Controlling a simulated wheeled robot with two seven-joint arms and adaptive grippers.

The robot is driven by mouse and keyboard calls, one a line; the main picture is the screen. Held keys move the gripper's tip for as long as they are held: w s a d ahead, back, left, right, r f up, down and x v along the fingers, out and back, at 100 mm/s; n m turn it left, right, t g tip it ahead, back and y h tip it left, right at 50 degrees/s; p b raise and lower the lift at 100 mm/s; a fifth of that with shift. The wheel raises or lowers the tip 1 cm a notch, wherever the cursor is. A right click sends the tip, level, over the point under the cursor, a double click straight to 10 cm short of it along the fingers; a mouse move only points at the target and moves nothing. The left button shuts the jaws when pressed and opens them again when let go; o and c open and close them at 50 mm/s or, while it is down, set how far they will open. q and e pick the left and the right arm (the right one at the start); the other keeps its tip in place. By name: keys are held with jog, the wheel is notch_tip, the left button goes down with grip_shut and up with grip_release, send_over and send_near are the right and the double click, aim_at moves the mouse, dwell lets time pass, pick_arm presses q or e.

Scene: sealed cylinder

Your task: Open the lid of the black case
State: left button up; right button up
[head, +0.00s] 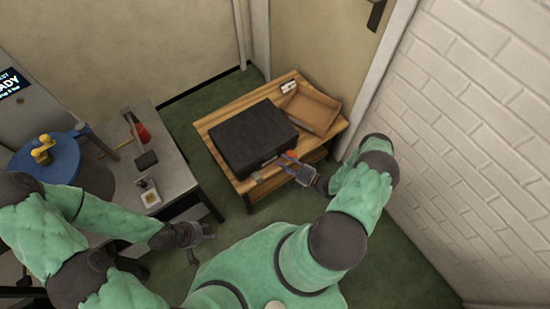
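The black case (250,132) lies shut on a wooden table (217,123), its lid flat on top. A small light patch shows on its front edge, too small to make out. My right gripper (285,162) is at the front right edge of the case, by a small orange-red thing (291,154). I cannot tell whether it touches the case or how far its fingers are apart. My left gripper (204,243) is low at the left, away from the case, with its fingers spread and nothing seen between them.
An open cardboard box (313,108) and a small white item (289,87) sit on the table right of the case. A grey desk (170,174) with a red item (142,133) stands at the left. A white brick wall (470,130) bounds the right. Green floor lies between desk and table.

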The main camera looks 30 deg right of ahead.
jog(key=shift+x, duration=2.35)
grip_shut()
